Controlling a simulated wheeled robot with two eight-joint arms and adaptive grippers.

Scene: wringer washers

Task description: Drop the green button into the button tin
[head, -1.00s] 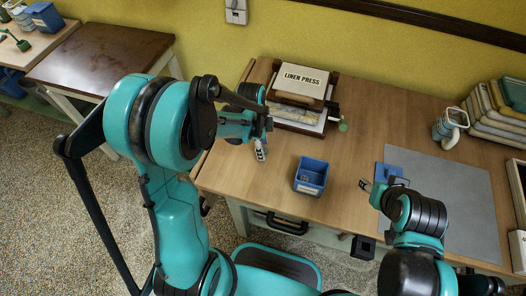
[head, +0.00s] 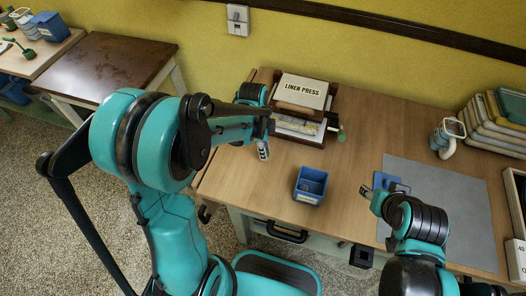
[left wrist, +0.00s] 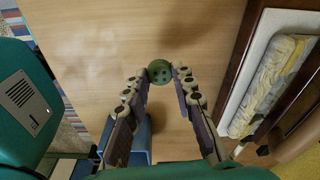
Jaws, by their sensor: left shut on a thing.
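The green button (left wrist: 159,72) is round with small holes. It is pinched between the fingertips of my left gripper (left wrist: 160,74) in the left wrist view. In the head view the left gripper (head: 263,152) hangs over the table's left part, left of and behind the button tin; the button cannot be made out there. The button tin, a blue open box (head: 311,186) with a pale front label, stands near the table's front edge. Part of it shows behind a finger in the left wrist view (left wrist: 141,139). My right gripper (head: 366,191) is over the grey mat's left edge; its opening is unclear.
The linen press (head: 302,91) stands behind the left gripper. A grey mat (head: 450,205) with a blue item (head: 388,181) lies on the right. Wood between press and tin is clear.

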